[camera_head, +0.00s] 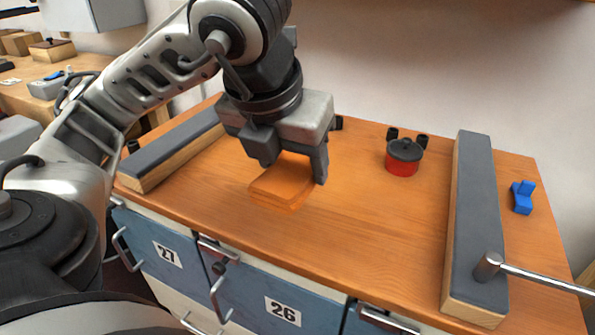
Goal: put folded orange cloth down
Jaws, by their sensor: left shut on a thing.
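The folded orange cloth (281,186) is a flat, square bundle at the middle left of the wooden bench top. My left gripper (293,172) comes down over it from above, with its fingers on either side of the cloth's far part. It is shut on the cloth. The cloth is at or just above the bench surface; I cannot tell whether it touches. Part of its far side is hidden by the gripper. My right gripper is not in view.
A red pot with a dark lid (404,158) stands at the back. Grey-topped wooden blocks lie at left (172,152) and right (474,215). A blue object (522,197) is at far right. A metal bar crosses the right block's front end. The bench middle is clear.

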